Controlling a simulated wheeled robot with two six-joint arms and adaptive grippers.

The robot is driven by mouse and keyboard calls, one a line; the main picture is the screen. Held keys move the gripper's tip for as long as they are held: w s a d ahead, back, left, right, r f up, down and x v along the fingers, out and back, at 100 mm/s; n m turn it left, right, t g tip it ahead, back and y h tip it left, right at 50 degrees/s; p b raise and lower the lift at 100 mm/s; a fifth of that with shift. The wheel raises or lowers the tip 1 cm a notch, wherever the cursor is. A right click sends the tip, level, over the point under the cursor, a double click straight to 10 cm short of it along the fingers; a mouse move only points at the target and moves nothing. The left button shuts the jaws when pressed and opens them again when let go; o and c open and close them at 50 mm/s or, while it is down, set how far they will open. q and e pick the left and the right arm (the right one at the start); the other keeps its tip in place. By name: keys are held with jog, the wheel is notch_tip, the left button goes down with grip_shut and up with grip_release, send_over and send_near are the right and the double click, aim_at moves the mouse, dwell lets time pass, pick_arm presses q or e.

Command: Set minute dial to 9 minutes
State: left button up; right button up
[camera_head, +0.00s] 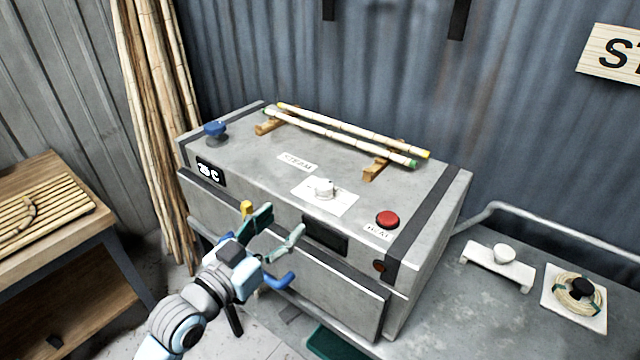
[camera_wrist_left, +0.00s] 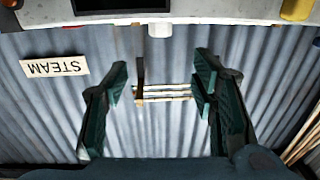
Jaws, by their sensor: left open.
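The dial is a white knob (camera_head: 324,187) on a white plate (camera_head: 338,199), on top of the grey steam box (camera_head: 240,145). Its markings are too small to read. In the left wrist view, which looks upside down, a white knob (camera_wrist_left: 160,30) shows at the box edge. My left gripper (camera_head: 279,226) is open and empty, in front of the box and lower left of the dial, apart from it. Its two green-padded fingers also show in the left wrist view (camera_wrist_left: 160,76), with nothing between them. My right gripper is not in view.
A red button (camera_head: 387,219) sits right of the dial, a blue knob (camera_head: 215,129) at the far left of the box. Bamboo poles (camera_head: 345,135) lie on wooden rests behind. A yellow knob (camera_head: 246,208) is near my gripper. A wooden table (camera_head: 60,225) stands left.

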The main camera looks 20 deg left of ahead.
aim_at(318, 184)
pick_arm(q)
jog(key=x, duration=1.4)
jog(key=shift+w+f, duration=0.25)
jog(key=c, duration=1.1)
jog(key=shift+f+b, duration=0.15)
jog(key=shift+b, duration=0.15)
jog(key=shift+c, duration=0.2)
jog(key=m+g+h+b, duration=0.2)
jog(key=h+b, duration=0.1)
jog(key=b, duration=0.2)
jog(key=m+g+h+b, duration=0.2)
jog(key=h+b, duration=0.1)
jog(key=b, duration=0.3)
jog(key=m+g+h+b, duration=0.2)
jog(key=m+h+b, duration=0.1)
jog(key=b, duration=0.2)
jog(key=shift+w+a+f+g, duration=0.15)
jog(key=shift+w+a+g, duration=0.1)
jog(key=shift+a+g, duration=0.05)
jog(key=shift+w+m+g+h+b, duration=0.1)
jog(key=shift+m+g+h+b, duration=0.8)
jog(key=shift+m+g+b, duration=0.5)
